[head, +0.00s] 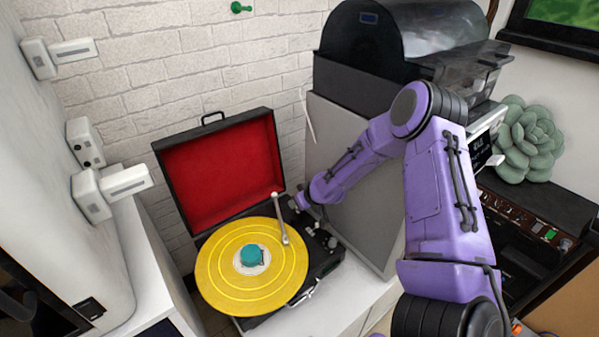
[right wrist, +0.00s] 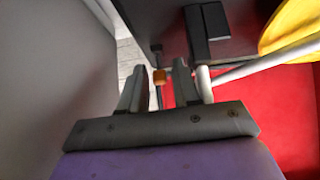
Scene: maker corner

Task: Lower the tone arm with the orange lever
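The record player (head: 328,262) is an open black case with a red-lined lid (head: 222,165). A yellow record (head: 225,272) with a teal centre piece (head: 252,256) lies on it. The pale tone arm (head: 280,221) reaches over the record's right side in the head view. My right gripper (right wrist: 158,70) is open and is at the player's back right corner in the head view (head: 296,203). The lever is hidden in the head view. My left gripper is out of view.
The player stands on a white surface (head: 361,300). A grey panel (head: 352,205) rises close to its right, under a dark-lidded machine (head: 360,42). White rounded units (head: 92,195) are at the left. In the right wrist view the tone arm (right wrist: 262,63) passes close to the right finger.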

